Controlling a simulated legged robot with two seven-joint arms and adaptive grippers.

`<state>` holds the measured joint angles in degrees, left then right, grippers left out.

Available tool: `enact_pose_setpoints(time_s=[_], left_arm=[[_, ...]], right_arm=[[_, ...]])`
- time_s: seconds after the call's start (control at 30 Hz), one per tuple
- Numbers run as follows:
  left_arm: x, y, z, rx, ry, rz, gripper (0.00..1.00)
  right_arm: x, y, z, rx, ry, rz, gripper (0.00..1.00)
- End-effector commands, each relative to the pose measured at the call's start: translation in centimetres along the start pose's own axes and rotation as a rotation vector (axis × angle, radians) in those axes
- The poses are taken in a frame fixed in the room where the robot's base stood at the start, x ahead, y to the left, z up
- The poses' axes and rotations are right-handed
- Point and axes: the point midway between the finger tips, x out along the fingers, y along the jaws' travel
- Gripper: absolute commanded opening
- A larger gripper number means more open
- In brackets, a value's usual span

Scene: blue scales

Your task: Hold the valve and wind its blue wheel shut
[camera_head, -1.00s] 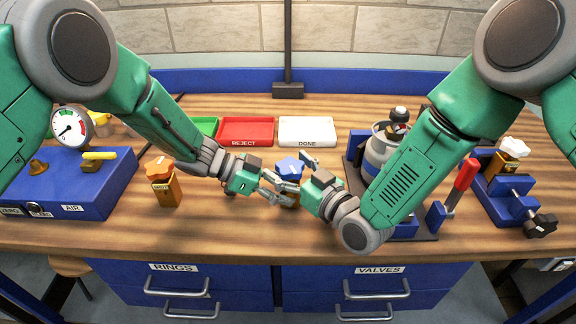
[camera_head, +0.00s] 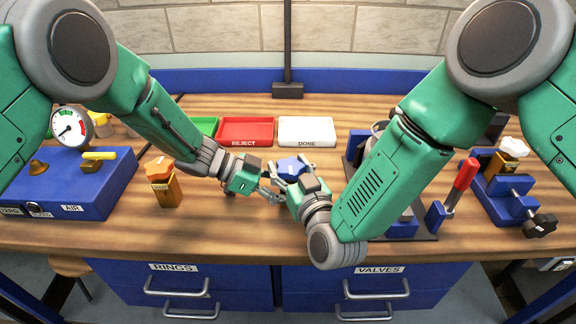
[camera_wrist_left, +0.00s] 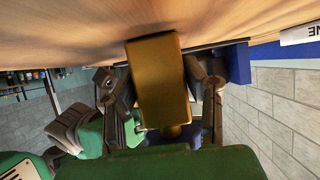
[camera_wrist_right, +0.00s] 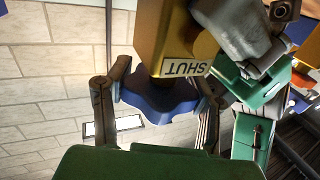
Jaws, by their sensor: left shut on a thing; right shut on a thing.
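The valve has a blue wheel (camera_head: 292,167) on top, above the middle of the bench. Its brass body (camera_wrist_left: 158,80) fills the space between my left fingers in the left wrist view. My left gripper (camera_head: 272,191) is shut on this body from the left. My right gripper (camera_head: 291,178) is shut on the blue wheel, which also shows between its fingers in the right wrist view (camera_wrist_right: 165,102). A label reading SHUT is on the brass body (camera_wrist_right: 160,35), beside the wheel. In the head view the grippers hide most of the body.
Behind the valve are a red REJECT tray (camera_head: 246,130), a white DONE tray (camera_head: 306,131) and a partly hidden green tray. An orange-wheeled valve (camera_head: 164,182) stands left. A blue gauge box (camera_head: 75,183) is farther left. A blue fixture (camera_head: 503,200) holds a white-wheeled valve at right.

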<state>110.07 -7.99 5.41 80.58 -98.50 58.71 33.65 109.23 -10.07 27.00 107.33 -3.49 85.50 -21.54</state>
Motion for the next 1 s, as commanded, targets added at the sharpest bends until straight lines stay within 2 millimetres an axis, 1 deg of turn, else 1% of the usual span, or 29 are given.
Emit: enact_pose_setpoints(time_s=[0.1,0.2,0.5,0.53,0.6,0.9,1.0], left_arm=[[-0.01,-0.01,0.02,-0.001,0.000,0.000,0.22],[-0.01,-0.01,0.01,-0.001,0.000,0.000,0.22],[0.00,-0.02,0.01,-0.002,0.000,-0.001,0.22],[0.00,-0.03,0.01,-0.002,0.000,-0.001,0.22],[0.00,-0.03,0.01,-0.002,0.000,-0.001,0.22],[0.01,-0.03,0.00,-0.001,0.000,0.000,0.22],[0.01,-0.03,0.00,-0.001,0.000,0.000,0.22]], right_arm=[[0.02,-0.04,0.01,0.000,0.001,0.070,0.19],[0.01,0.00,0.01,0.000,0.000,0.100,0.19],[-0.01,0.07,0.01,-0.001,0.000,0.108,0.19],[-0.01,0.07,0.01,-0.001,0.000,0.108,0.52],[-0.01,0.07,0.00,0.000,0.000,0.108,0.72],[-0.05,0.06,0.01,0.000,-0.001,0.107,0.72],[-0.61,-0.02,0.05,0.000,-0.002,0.106,0.72]])
